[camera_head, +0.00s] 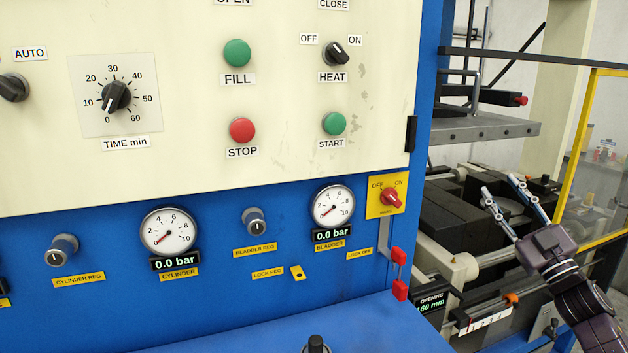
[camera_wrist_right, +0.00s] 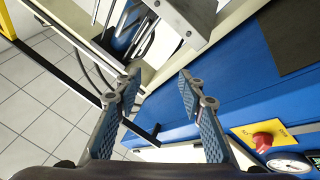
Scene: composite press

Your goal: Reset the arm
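My right gripper (camera_head: 499,184) is raised at the right side of the head view, beside the blue press cabinet. Its two fingers stand apart and point up and to the left. The right wrist view shows the gripper (camera_wrist_right: 158,76) open, with nothing between its fingers. My left gripper is not in view.
The cream control panel (camera_head: 190,100) carries buttons and knobs. Press machinery (camera_head: 450,218) lies behind my right gripper. A yellow-framed guard (camera_head: 580,140) stands at far right.

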